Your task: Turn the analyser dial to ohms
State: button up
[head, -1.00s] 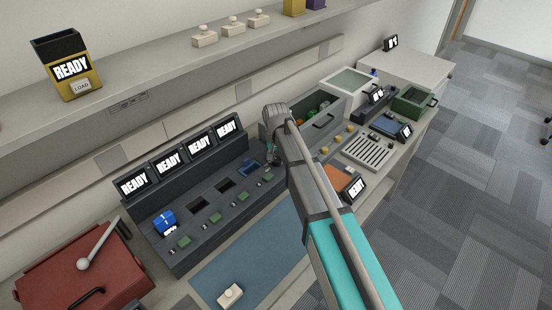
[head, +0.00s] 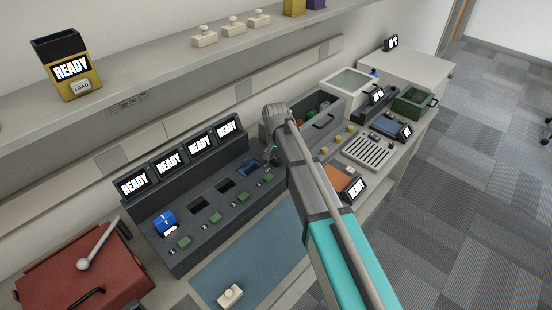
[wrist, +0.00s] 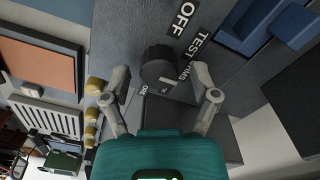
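A round black dial (wrist: 160,62) stands on a dark grey panel (wrist: 128,40) in the wrist view, with a pale mark on its near face. White labels lie around it: OFF (wrist: 185,16), TEST (wrist: 198,38) and smaller ones partly hidden by the dial and my right finger. My gripper (wrist: 161,83) is open, with one finger on each side of the dial. Gaps show between fingers and dial; I cannot tell if either touches. In the head view my gripper (head: 272,156) is small at the right end of the dark console, and the dial is not distinguishable there.
The dark console (head: 190,210) has several READY screens (head: 198,147) along its back. A blue block (wrist: 265,25) lies close by the labels. Yellow knobs (wrist: 92,110) and an orange panel (wrist: 40,68) lie to the left. A blue mat (head: 240,270) is in front of the console.

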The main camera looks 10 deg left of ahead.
aim_at(277, 159)
jog(key=shift+n, duration=0.4)
dwell(0.4)
jog(key=n, duration=0.3)
jog(key=shift+n, duration=0.3)
jog(key=n, duration=0.8)
jog(key=shift+n, duration=0.4)
jog(key=n, duration=0.4)
jog(key=shift+d+n, duration=0.1)
jog(key=shift+n, duration=0.3)
notch_tip(277, 159, up, 14)
jog(key=p, duration=1.4)
jog(key=s+d+f+m+b, duration=0.3)
jog(key=d+m, duration=0.1)
jog(key=d, duration=0.5)
jog(key=s+d+f+m+b, duration=0.4)
jog(key=d, duration=0.5)
jog(key=s+d+f+m+b, duration=0.3)
jog(key=s+d+m, duration=0.1)
jog(key=d, duration=0.5)
jog(key=shift+d+f+m, duration=0.15)
jog(key=shift+d+m, duration=0.2)
jog(key=shift+m, duration=0.25)
